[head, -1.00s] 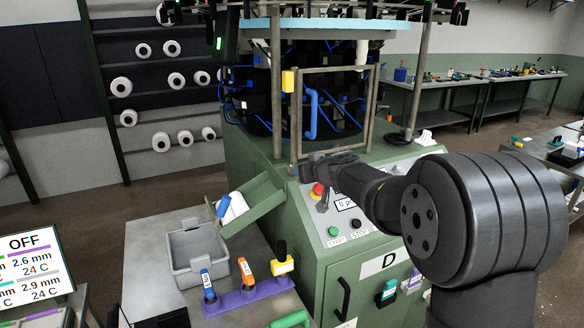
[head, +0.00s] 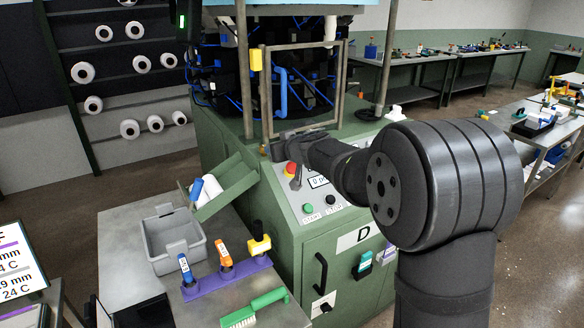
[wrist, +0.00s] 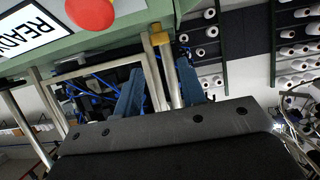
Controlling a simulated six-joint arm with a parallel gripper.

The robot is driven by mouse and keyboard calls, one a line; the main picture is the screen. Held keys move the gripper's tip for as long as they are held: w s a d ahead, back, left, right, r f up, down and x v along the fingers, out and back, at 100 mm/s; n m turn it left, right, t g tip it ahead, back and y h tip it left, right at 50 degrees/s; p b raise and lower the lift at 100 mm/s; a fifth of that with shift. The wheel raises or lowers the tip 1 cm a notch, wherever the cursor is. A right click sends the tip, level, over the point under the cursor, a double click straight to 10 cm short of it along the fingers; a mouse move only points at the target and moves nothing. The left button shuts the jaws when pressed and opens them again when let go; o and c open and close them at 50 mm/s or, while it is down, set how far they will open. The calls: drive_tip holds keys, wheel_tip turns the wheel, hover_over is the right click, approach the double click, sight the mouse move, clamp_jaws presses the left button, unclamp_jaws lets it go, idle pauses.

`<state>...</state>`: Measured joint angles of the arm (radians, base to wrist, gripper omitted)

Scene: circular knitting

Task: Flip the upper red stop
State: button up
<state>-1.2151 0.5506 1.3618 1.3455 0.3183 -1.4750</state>
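A red mushroom-shaped button (head: 291,169) sits at the upper end of the sloped control panel (head: 308,220) on the green machine. In the wrist view the red button (wrist: 92,12) is large at the top, beside a panel reading "READY". My gripper (head: 276,150) is just above and behind the button, by the lower edge of the metal gate frame. In the wrist view its two blue-grey fingers stand apart with nothing clearly between them, so my gripper (wrist: 160,88) looks open. It appears apart from the button. No other red stop is clear in these frames.
The metal gate (head: 304,85) with a yellow block (head: 256,60) and blue handle (head: 282,92) stands close behind my gripper. Green (head: 307,208) and black (head: 331,200) buttons are lower on the panel. A grey bin (head: 172,240) and tools in a purple rack (head: 228,278) are at left.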

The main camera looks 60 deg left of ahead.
sight(291, 171)
drive_tip(key=f, duration=0.1)
drive_tip(key=d+f+n+t, duration=0.1)
drive_tip(key=shift+f+n+h, duration=0.3)
drive_tip(key=shift+f, duration=0.05)
drive_tip(key=c, duration=0.7)
drive_tip(key=d+f+n+t, duration=0.1)
drive_tip(key=d+f+n, duration=0.1)
drive_tip(key=d+f+n+t+h, duration=0.1)
drive_tip(key=f+n+t, duration=0.1)
drive_tip(key=n, duration=0.1)
drive_tip(key=shift+s+d+f+t, duration=0.1)
drive_tip(key=shift+d+f+t, duration=0.2)
drive_tip(key=shift+d, duration=0.05)
clamp_jaws()
drive_tip(key=s+d+n+t+y, duration=0.3)
drive_tip(key=s+d+n, duration=0.15)
drive_tip(key=n, duration=0.55)
drive_tip(key=x, duration=1)
drive_tip(key=shift+w+d, duration=0.1)
drive_tip(key=shift+w, duration=0.25)
drive_tip(key=shift+r, duration=0.1)
